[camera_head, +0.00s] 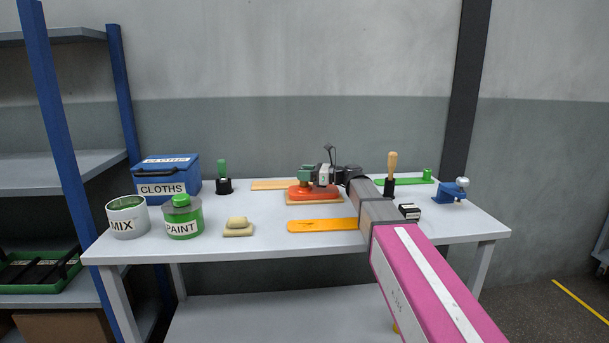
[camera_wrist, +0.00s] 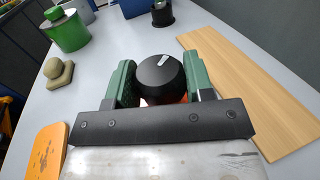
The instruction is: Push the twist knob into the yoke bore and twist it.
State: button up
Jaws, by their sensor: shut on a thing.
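The twist knob (camera_wrist: 160,75), black and round with a white mark on top, sits between the green fingers of my gripper (camera_wrist: 160,82) in the wrist view. My gripper is shut on it, with a finger on either side. In the head view my gripper (camera_head: 314,175) is right above an orange-red body (camera_head: 300,193), likely the yoke, on a thin tan base. A sliver of orange shows under the knob in the wrist view. The bore is hidden, so I cannot tell how deep the knob sits in it.
An orange strip (camera_head: 318,226) lies in front and a wooden board (camera_head: 268,184) behind. A sponge-like block (camera_head: 238,227), paint tin (camera_head: 183,218), mix can (camera_head: 127,218) and cloths box (camera_head: 166,180) stand left. A wooden-handled tool (camera_head: 392,167) and blue vise (camera_head: 452,190) are right.

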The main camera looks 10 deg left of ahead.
jog(key=shift+s+f, duration=0.1)
jog(key=shift+f, duration=0.55)
dwell(0.9)
jog(key=shift+r, duration=0.65)
jog(key=shift+f, duration=0.8)
dwell(0.9)
jog(key=shift+r, duration=0.8)
jog(key=shift+f, duration=0.95)
dwell(0.4)
jog(key=shift+r, duration=0.3)
jog(key=shift+r, duration=0.65)
jog(key=shift+r, duration=0.1)
jog(key=shift+r, duration=0.95)
